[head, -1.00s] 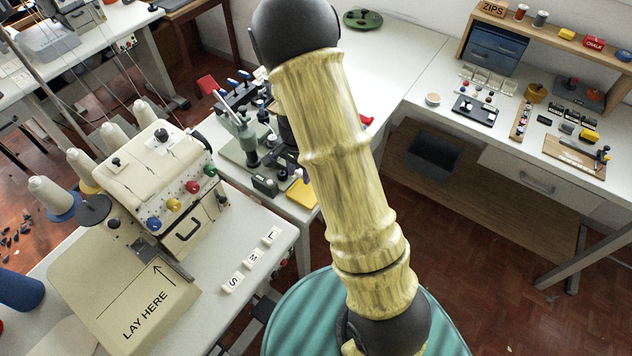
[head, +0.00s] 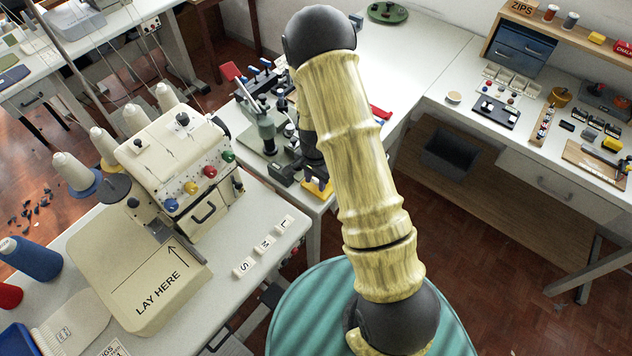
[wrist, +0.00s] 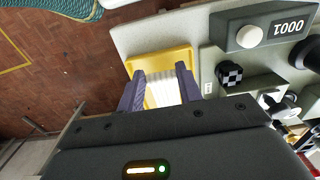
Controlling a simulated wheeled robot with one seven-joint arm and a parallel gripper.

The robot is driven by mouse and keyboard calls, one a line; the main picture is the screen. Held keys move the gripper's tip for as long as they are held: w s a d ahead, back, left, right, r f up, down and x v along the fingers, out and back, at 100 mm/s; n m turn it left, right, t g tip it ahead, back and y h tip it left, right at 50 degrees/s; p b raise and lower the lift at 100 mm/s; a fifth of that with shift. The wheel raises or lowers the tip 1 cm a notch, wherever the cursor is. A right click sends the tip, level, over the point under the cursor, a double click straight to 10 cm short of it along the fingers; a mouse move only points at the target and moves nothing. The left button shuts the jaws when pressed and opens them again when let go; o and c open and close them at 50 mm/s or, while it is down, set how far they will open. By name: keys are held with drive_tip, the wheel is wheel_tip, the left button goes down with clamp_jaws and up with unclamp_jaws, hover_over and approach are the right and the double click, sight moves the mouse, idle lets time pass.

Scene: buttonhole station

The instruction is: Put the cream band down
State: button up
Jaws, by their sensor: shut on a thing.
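In the wrist view the two purple fingers of my gripper (wrist: 160,88) are closed on a pale, finely ribbed piece, which looks like the cream band (wrist: 162,95). It lies over or within a yellow tray (wrist: 160,58); I cannot tell whether it touches it. The tray's edge also shows in the head view (head: 317,189), partly behind my arm.
A grey device with a 0001 counter (wrist: 262,35) stands close right of my gripper. White L, M, S blocks (head: 264,246) lie beside the machine. Another cream ribbed piece (head: 75,328) lies at lower left, near a blue cone (head: 30,258). A teal round seat (head: 310,310) is below my arm.

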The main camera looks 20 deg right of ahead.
drive_tip(key=shift+f, duration=0.95)
drive_tip(key=shift+f, duration=0.15)
drive_tip(key=o, duration=1)
drive_tip(key=shift+o, duration=0.2)
wheel_tip(320, 180, up, 12)
drive_tip(key=b, duration=0.1)
drive_tip(key=shift+r, duration=0.2)
